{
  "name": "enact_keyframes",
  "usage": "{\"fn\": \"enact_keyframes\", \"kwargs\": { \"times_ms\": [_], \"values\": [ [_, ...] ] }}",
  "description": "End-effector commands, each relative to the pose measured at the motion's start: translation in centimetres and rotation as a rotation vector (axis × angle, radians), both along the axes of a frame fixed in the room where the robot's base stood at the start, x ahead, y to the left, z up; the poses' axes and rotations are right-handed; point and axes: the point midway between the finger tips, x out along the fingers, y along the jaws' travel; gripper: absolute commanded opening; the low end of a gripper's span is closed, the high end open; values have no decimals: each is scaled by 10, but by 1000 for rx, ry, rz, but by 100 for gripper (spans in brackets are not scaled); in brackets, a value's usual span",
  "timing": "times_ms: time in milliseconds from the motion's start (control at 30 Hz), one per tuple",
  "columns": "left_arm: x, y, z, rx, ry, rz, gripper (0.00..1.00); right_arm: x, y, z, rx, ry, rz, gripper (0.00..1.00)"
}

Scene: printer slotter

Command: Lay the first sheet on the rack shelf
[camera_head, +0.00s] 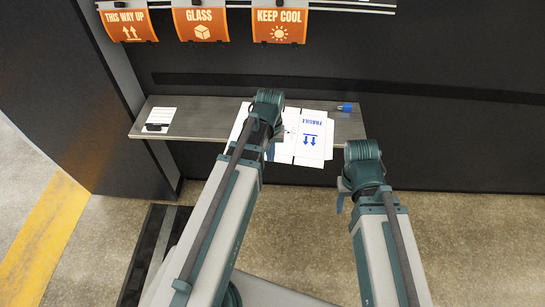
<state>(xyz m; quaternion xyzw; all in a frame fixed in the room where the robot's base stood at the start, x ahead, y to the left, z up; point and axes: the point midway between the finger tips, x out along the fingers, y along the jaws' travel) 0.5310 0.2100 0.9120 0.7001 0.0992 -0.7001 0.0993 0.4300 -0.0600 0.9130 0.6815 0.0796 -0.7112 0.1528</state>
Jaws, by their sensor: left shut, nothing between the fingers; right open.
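A white sheet (313,138) printed FRAGILE with two blue arrows lies on the grey shelf (208,118), its near edge reaching past the shelf's front edge. More white sheet shows to its left, partly hidden behind my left arm; I cannot tell whether it is a separate sheet. My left gripper (270,152) is over the left part of the white sheets, shut and empty, its fingers mostly hidden by the wrist. My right gripper (341,200) is open and empty in front of the shelf, right of the FRAGILE sheet, mostly hidden by its wrist.
Orange labels THIS WAY UP (128,25), GLASS (201,25) and KEEP COOL (279,26) hang from a rail above. A white card (159,119) with a black part lies at the shelf's left end. A small blue item (345,107) sits at its right end. A dark panel (105,110) stands left.

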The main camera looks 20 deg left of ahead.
Motion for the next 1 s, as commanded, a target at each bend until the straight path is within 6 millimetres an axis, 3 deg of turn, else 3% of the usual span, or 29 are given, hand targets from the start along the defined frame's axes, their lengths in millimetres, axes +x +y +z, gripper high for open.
{"fn": "enact_keyframes", "kwargs": {
  "times_ms": [267,967,1000],
  "values": [
    [0,0,-15,0,0,-1,0,0,0,-16,0,0,0,50],
    [0,0,-109,0,0,-2,0,0,0,-109,0,0,0,50],
    [12,2,-102,0,0,-1,0,0,0,-102,0,0,0,50]
  ]
}}
